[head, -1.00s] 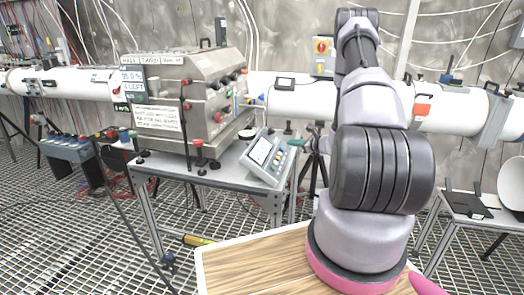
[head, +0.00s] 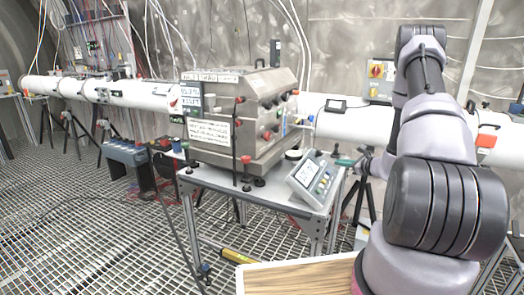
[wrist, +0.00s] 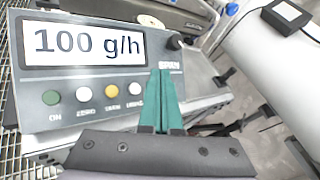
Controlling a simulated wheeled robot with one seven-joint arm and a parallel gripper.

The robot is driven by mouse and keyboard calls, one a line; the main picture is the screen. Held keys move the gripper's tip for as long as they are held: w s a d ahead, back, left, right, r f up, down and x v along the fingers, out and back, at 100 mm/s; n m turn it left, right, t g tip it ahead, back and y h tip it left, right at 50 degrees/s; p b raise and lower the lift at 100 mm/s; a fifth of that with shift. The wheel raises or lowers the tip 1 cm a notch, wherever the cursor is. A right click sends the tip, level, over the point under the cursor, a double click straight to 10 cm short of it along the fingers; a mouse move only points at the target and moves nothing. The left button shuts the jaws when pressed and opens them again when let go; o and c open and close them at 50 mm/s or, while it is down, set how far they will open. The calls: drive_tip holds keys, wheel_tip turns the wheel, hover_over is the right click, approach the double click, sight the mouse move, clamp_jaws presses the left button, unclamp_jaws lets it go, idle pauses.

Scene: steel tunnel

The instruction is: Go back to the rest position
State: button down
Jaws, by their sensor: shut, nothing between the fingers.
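My gripper (wrist: 162,100) shows in the wrist view with its green fingers together and nothing between them. It points toward a grey control box (wrist: 95,78) whose display reads "100 g/h", with a row of buttons below and a black knob at right. I cannot tell whether the fingertips touch the box. In the head view the control box (head: 314,178) sits tilted at the right end of a metal table. My arm reaches out on the right of the head view, and the green gripper tip (head: 345,162) shows just right of the box.
A steel chamber (head: 245,110) with knobs stands on the metal table (head: 262,188). A long white pipe (head: 130,93) runs behind it along the wall. A blue box (head: 124,152) stands at left. A wooden board (head: 300,276) is in front. Open grating floor lies at left.

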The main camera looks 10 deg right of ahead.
drive_tip(key=s+a+r+n+g+y, duration=0.2)
drive_tip(key=s+a+r+n+g, duration=0.3)
drive_tip(key=a+r, duration=0.65)
drive_tip(key=s+a+r+n+g+y, duration=0.25)
drive_tip(key=s+a+r+n, duration=0.45)
drive_tip(key=r, duration=0.7)
drive_tip(key=s+r+n+h, duration=0.4)
drive_tip(key=s+r+n, duration=0.1)
drive_tip(key=s, duration=0.6)
drive_tip(key=s+r+n+t+h, duration=0.1)
drive_tip(key=s+r+n+h, duration=0.3)
drive_tip(key=s, duration=0.8)
wheel_tip(320, 180, up, 3)
drive_tip(key=shift+a+f+n, duration=0.2)
drive_tip(key=shift+a+n, duration=0.1)
drive_tip(key=shift+n, duration=0.8)
